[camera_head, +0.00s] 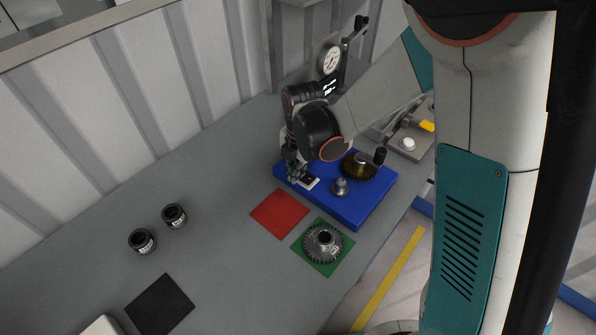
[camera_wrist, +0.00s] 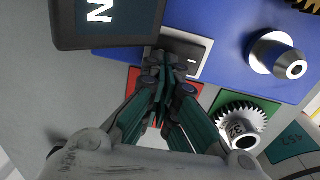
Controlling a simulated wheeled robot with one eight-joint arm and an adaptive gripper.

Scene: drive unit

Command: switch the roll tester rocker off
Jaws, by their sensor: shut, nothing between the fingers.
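The roll tester has a blue base (camera_head: 362,210) on the grey bench, with a brass-coloured gear (camera_head: 358,166) and a metal post (camera_head: 341,188). Its rocker, a black switch in a pale plate (camera_head: 310,183), sits at the base's left end; it also shows in the wrist view (camera_wrist: 188,48). My gripper (camera_head: 296,178) points down at the rocker's left side. In the wrist view my gripper (camera_wrist: 166,62) is shut and empty, its tips overlapping the plate's left part. Contact cannot be told. The fingers hide part of the rocker, and its tilt is unclear.
A dark block with a white N (camera_wrist: 104,22) is close by in the wrist view. A red mat (camera_head: 279,213) and a grey gear (camera_head: 323,243) on a green mat lie in front. Two black cylinders (camera_head: 142,241) and a black mat (camera_head: 160,304) are left. A dial gauge (camera_head: 330,60) stands behind.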

